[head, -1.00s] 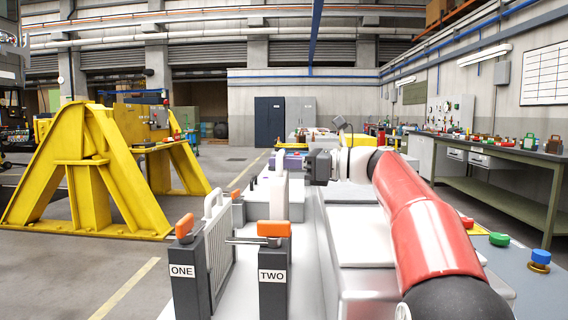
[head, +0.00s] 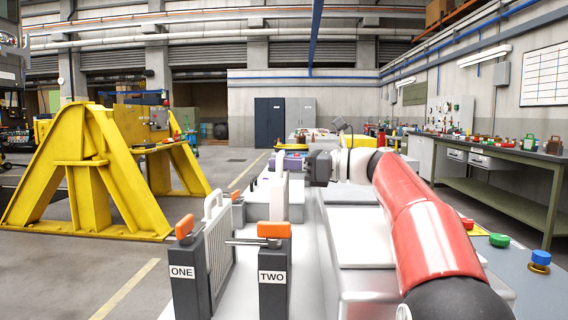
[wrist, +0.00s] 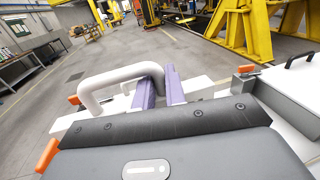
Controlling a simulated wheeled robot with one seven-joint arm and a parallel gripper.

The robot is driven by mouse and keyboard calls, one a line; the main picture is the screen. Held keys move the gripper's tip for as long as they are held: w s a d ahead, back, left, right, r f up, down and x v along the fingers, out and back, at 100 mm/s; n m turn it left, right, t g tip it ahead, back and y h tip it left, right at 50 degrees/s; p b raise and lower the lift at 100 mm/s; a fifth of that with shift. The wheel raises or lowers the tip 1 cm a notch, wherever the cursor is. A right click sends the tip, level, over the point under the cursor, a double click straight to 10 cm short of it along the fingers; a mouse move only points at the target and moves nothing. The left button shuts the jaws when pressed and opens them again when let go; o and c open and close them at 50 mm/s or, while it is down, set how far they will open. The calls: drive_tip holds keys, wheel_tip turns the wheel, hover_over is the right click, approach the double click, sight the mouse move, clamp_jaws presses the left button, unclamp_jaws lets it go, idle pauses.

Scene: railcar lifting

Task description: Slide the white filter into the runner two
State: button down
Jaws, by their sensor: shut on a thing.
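The white filter (head: 279,200) stands upright, nearly edge-on, behind the post labelled TWO in the head view. My gripper (head: 290,166) reaches it from the right. In the wrist view my gripper (wrist: 160,88) is shut on the filter's white looped handle (wrist: 115,78), with its purple fingers on either side of the bar. Runner two (head: 274,276) has a dark front post with an orange latch. The filter's lower edge is partly hidden by this post, so I cannot tell whether it sits in the runner.
Runner one (head: 184,288) stands to the left, with a grey grille panel (head: 219,250) with a white handle behind its post. A thin metal rod (head: 245,242) extends left from runner two's latch. A yellow stand (head: 95,175) is on the floor at left.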

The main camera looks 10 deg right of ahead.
drive_tip(key=shift+f+b, duration=1.9)
drive_tip(key=shift+f, duration=1.05)
